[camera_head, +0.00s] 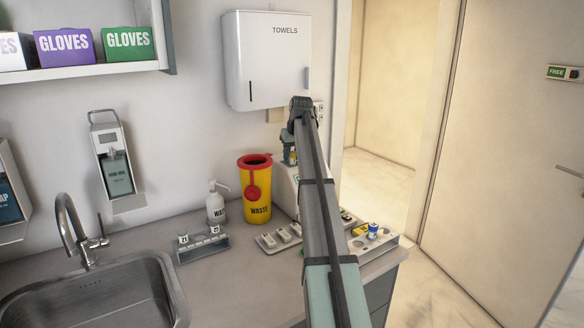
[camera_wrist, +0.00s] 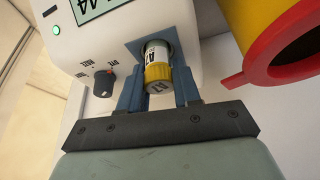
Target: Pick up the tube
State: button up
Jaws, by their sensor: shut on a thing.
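The tube (camera_wrist: 158,68) has a white body with dark lettering and a yellow cap end toward the wrist camera. My gripper (camera_wrist: 159,90) is shut on it, with one blue finger on each side. The tube's far end is at a blue recess in the front of a white device (camera_wrist: 110,40); I cannot tell how deep it sits. In the head view my gripper (camera_head: 289,152) is at the device (camera_head: 285,188), mostly hidden behind my arm.
A yellow waste bin (camera_head: 257,205) with a red rim stands close left of the device. A tube rack (camera_head: 203,247), a pump bottle (camera_head: 216,203) and a sink (camera_head: 95,295) are farther left. A towel dispenser (camera_head: 265,60) hangs above.

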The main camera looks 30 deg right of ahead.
grip_shut()
jog(key=shift+r, duration=0.1)
